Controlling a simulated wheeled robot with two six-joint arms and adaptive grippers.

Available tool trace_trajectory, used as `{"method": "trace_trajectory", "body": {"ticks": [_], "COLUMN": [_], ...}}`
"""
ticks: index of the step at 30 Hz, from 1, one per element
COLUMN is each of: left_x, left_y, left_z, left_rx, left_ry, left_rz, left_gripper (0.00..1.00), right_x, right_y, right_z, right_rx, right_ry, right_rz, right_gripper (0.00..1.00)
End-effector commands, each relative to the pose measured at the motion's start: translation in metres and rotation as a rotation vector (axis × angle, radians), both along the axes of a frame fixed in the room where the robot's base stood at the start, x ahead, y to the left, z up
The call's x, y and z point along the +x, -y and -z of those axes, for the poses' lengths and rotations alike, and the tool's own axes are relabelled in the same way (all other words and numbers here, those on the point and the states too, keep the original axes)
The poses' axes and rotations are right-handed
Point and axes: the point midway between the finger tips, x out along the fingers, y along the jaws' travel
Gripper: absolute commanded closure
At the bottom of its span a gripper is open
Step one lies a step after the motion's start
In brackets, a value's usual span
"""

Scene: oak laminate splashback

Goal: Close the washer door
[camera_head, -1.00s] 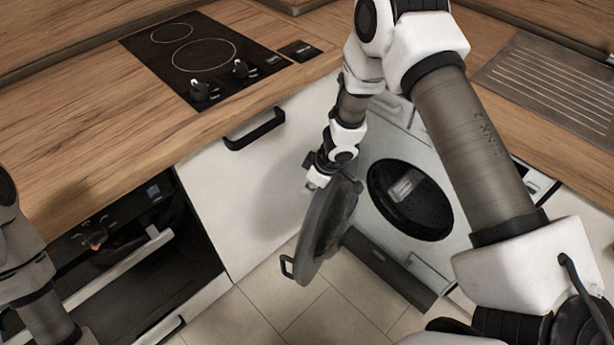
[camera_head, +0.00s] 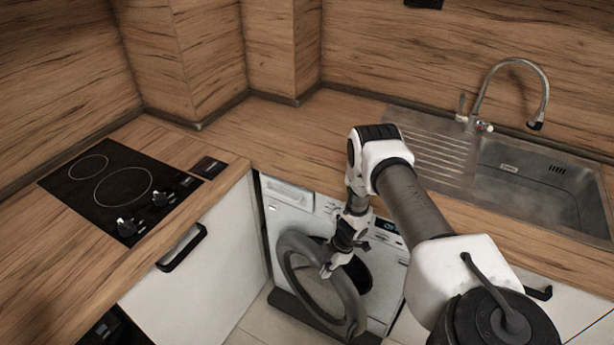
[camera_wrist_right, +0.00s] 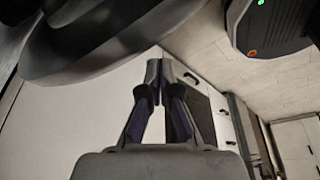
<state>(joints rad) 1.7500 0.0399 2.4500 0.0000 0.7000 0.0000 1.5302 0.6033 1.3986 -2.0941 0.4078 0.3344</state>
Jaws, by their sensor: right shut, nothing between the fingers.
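The washer (camera_head: 289,216) is a white front-loader under the counter in the corner, in the head view. Its round grey door (camera_head: 296,243) stands partly open, swung out to the left of the dark drum opening (camera_head: 358,272). My right gripper (camera_head: 327,271) is in front of the ring-shaped door in the head view and overlaps it; whether they touch is unclear. In the right wrist view my right gripper (camera_wrist_right: 157,68) is shut with nothing between the fingers. A large dark curved part, likely the door (camera_wrist_right: 95,45), fills the upper left there. My left gripper is out of view.
A white cabinet front with a black handle (camera_head: 182,248) is left of the washer. The cooktop (camera_head: 122,190) and the sink (camera_head: 545,180) sit in the wooden counter above. A strip of tiled floor (camera_head: 262,325) shows below the door.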

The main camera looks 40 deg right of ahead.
Motion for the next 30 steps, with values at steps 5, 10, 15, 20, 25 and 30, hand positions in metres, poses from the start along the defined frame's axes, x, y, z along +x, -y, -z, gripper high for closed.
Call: {"method": "trace_trajectory", "body": {"ticks": [5, 10, 15, 20, 25, 30], "left_x": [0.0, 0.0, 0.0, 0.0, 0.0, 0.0], "left_y": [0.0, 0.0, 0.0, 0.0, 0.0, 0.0], "left_z": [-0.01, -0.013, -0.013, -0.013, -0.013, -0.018], "left_rx": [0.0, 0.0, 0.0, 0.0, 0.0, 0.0], "left_ry": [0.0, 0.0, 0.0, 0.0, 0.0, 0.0], "left_rz": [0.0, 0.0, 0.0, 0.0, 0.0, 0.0], "left_gripper": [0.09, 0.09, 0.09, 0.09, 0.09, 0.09], "right_x": [-0.002, -0.001, -0.001, -0.001, -0.001, 0.002], "right_y": [0.024, 0.034, 0.037, 0.037, 0.037, 0.023], "right_z": [-0.001, 0.0, 0.0, 0.001, 0.0, -0.001], "right_rx": [-0.001, 0.0, 0.0, 0.001, 0.001, 0.003], "right_ry": [0.0, -0.001, 0.0, 0.0, 0.0, -0.001], "right_rz": [0.001, 0.001, 0.0, 0.0, 0.0, -0.001], "right_gripper": [1.0, 1.0, 1.0, 1.0, 1.0, 1.0]}}
